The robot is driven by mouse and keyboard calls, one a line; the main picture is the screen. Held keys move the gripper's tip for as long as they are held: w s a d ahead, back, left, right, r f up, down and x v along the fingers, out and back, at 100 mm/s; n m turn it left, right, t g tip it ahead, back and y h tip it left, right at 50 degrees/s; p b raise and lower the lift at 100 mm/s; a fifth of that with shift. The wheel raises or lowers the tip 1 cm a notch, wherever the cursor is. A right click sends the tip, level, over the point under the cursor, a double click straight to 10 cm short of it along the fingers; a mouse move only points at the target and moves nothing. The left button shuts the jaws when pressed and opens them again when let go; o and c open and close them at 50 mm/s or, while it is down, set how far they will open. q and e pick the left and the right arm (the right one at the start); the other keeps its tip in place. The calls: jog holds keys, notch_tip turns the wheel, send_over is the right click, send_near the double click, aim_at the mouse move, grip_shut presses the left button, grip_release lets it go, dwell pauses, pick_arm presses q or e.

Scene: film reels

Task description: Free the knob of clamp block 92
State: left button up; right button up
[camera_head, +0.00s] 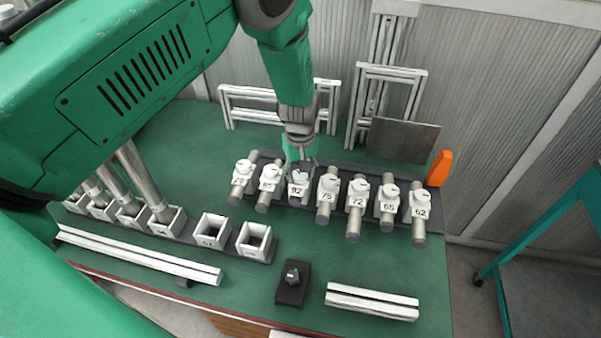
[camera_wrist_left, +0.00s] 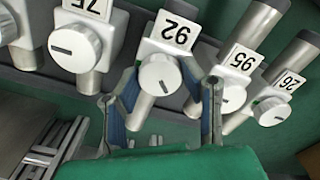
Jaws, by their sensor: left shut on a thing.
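Clamp block 92 (camera_head: 297,189) is a white block in the middle of a row on a dark rail. My left gripper (camera_head: 301,165) comes down on it from above and behind. In the left wrist view, the number on block 92 (camera_wrist_left: 172,34) reads upside down. Its round white knob (camera_wrist_left: 160,73) sits between the two fingers of the left gripper (camera_wrist_left: 161,95), which are shut on it. The knob's dark mark runs nearly upright in this view, while the mark on knob 75 (camera_wrist_left: 76,45) lies nearly level. My right gripper is not in view.
Neighbouring clamp blocks, such as 75 (camera_head: 328,188) and 72 (camera_head: 358,202), hold grey rods close beside. White square sockets (camera_head: 212,230) stand at left. A black switch box (camera_head: 293,284) and a white rail (camera_head: 372,301) lie in front. An orange piece (camera_head: 439,168) stands at right.

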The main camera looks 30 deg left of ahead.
pick_arm(q)
jog(key=n, duration=0.4)
jog(key=shift+w+r+n, duration=0.25)
jog(key=shift+w+n, duration=0.05)
jog(key=shift+w, duration=0.05)
jog(key=n, duration=0.4)
jog(key=shift+n, duration=0.3)
jog(key=o, duration=0.9)
jog(key=shift+o, duration=1.2)
jog(key=shift+s+f, duration=0.1)
jog(key=shift+f, duration=0.05)
